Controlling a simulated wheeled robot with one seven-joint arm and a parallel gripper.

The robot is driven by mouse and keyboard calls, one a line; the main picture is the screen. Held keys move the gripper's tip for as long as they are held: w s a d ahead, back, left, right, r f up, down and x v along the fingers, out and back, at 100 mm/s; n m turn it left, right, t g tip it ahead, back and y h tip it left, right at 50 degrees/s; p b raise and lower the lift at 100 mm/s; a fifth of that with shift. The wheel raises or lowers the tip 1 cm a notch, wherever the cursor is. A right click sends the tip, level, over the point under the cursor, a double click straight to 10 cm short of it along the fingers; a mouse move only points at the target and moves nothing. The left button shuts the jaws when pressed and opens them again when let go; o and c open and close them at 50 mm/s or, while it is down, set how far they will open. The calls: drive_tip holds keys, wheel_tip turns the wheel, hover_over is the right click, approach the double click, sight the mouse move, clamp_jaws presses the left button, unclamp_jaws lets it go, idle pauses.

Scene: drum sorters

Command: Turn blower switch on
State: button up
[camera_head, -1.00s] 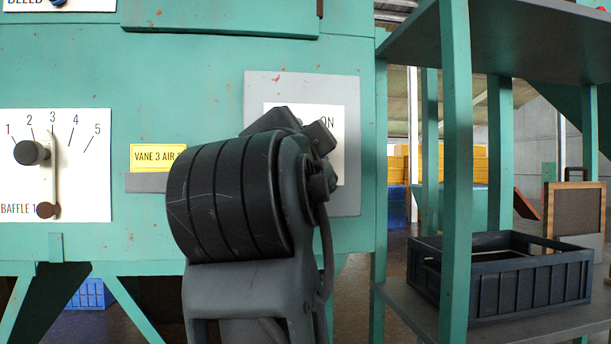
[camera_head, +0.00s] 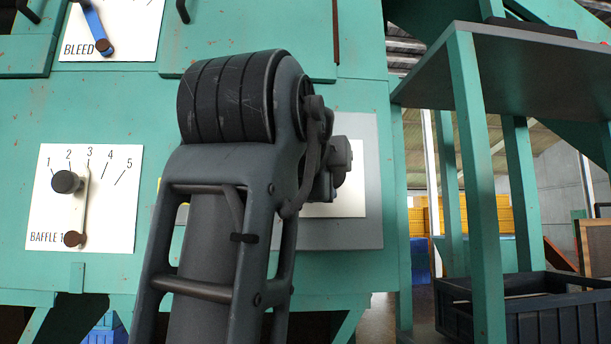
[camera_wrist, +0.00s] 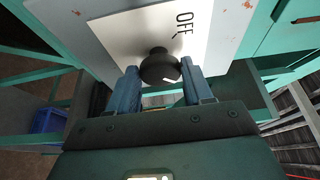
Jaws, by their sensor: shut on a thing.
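The blower switch has a black knob (camera_wrist: 158,66) on a white plate (camera_wrist: 125,38), and the word OFF is readable beside it in the wrist view. My gripper (camera_wrist: 160,84) has its blue fingers on both sides of the knob and is shut on it. In the head view the white plate (camera_head: 350,190) sits on a grey panel (camera_head: 372,225) and is partly covered by my arm. The knob, the fingertips and the lettering are hidden there.
A baffle lever (camera_head: 80,208) with a numbered scale is on the left, with a blue bleed lever (camera_head: 97,30) above it. Green shelf posts (camera_head: 480,180) stand to the right, with a dark crate (camera_head: 550,310) on the lower shelf.

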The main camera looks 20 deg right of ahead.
idle(0.4)
drive_tip(key=o, duration=1)
drive_tip(key=shift+o, duration=0.2)
drive_tip(key=shift+s, duration=0.1)
drive_tip(key=v, duration=0.7)
drive_tip(key=shift+s+a, duration=0.2)
drive_tip(key=shift+a, duration=0.05)
